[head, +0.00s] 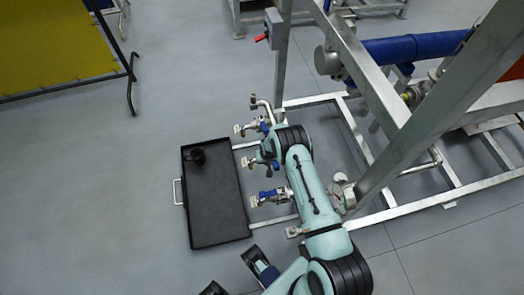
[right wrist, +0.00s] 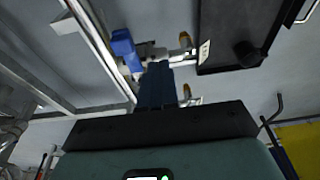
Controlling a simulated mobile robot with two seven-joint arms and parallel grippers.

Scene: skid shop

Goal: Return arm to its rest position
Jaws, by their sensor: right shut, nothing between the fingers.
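My right arm (head: 315,200) reaches up the head view from the bottom, its wrist over the row of valves beside the frame. In the right wrist view my right gripper (right wrist: 157,75) is shut and empty, its dark blue fingers together. In the head view its fingers are hard to make out beyond the wrist. Valves with metal ends stand close by; the nearest one to the robot (head: 270,195) has a blue handle (right wrist: 124,48). Dark parts at the bottom edge of the head view may be my left gripper (head: 236,275); its jaw state is unclear.
A black tray (head: 225,228) with a small black round object (head: 197,156) lies left of the valves. The metal skid frame (head: 365,95) with a slanted post stands close right of my arm. A yellow panel (head: 50,50) is at far left. Floor left of the tray is clear.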

